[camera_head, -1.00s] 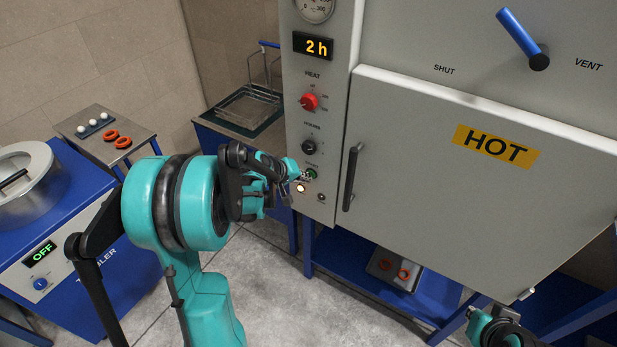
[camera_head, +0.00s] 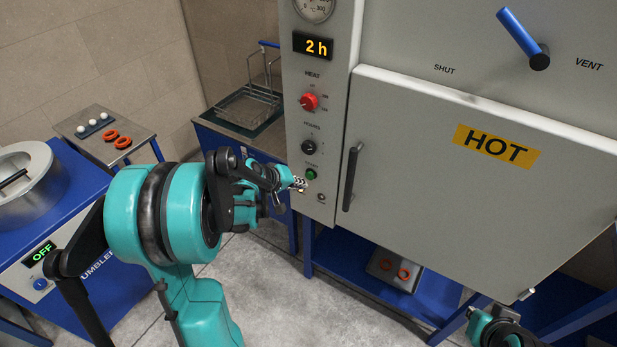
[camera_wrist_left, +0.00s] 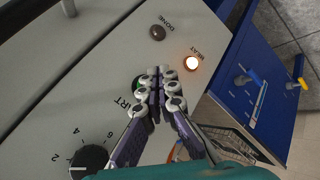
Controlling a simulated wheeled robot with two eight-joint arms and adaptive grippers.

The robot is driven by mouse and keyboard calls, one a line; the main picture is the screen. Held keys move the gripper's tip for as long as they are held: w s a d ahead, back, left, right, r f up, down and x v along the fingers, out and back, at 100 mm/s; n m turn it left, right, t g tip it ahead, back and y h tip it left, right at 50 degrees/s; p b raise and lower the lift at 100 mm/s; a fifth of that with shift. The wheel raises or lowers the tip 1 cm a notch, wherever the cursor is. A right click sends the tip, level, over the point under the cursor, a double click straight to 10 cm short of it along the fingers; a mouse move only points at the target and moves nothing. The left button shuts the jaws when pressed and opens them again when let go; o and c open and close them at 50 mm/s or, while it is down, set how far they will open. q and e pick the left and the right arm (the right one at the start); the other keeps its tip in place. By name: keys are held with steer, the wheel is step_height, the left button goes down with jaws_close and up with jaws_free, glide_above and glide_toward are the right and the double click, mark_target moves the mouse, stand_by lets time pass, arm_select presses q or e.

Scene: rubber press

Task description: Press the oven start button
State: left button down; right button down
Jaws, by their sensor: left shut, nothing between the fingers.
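The oven (camera_head: 485,200) has a control panel on its left side. The green start button (camera_head: 311,174) is on that panel, below the hours knob (camera_head: 309,147). My left gripper (camera_head: 299,184) is shut and empty, with its tips just left of and below the button in the head view. In the left wrist view the shut fingertips (camera_wrist_left: 160,82) are over the panel beside the green button (camera_wrist_left: 137,82), which they partly hide. I cannot tell whether they touch it. The heat lamp (camera_wrist_left: 192,63) is lit and the done lamp (camera_wrist_left: 157,33) is dark.
The oven door handle (camera_head: 351,178) stands out right of the panel. A wire basket (camera_head: 247,108) is on a blue stand behind my left arm. A tumbler (camera_head: 40,260) reading OFF and a small table (camera_head: 140,138) with orange rings are at left. The display (camera_head: 313,46) reads 2 h.

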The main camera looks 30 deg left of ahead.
arm_select(q)
steer(key=s, duration=0.4)
steer(key=shift+s+a, duration=0.15)
stand_by(0.7)
steer(key=s+d+r+m+y, duration=0.1)
steer(key=s+d+r+m, duration=0.2)
steer(key=s+d, duration=0.5)
steer(key=s+d+r+m+g+y, duration=0.1)
steer(key=s+d+r+m, duration=0.3)
steer(key=s+d+m, duration=0.2)
steer(key=s+d, duration=0.1)
steer(key=s, duration=0.1)
steer(key=shift+s+d, duration=0.4)
